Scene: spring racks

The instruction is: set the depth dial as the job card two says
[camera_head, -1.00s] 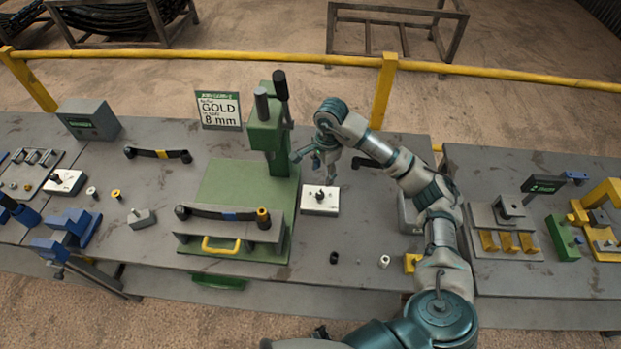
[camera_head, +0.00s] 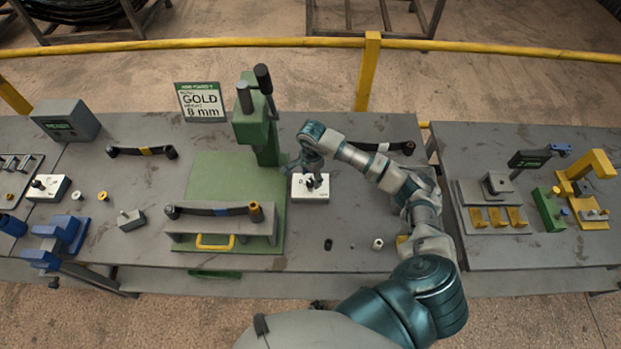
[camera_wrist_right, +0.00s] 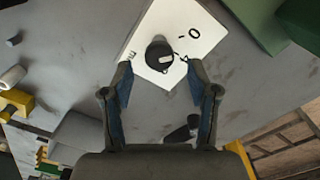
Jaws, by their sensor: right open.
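The depth dial is a white box (camera_head: 321,195) with a black knob (camera_head: 309,182), on the bench right of the green press. The job card (camera_head: 202,103) reads "GOLD" and "8 mm". My left gripper is out of view.
The green press (camera_head: 255,130) stands beside the dial, with a fixture holding a dark strip (camera_head: 215,211) in front. Small loose parts (camera_head: 377,244) lie at the bench's front. Another white box with a black knob (camera_head: 47,187) is far left. A yellow rail (camera_head: 200,44) runs behind.

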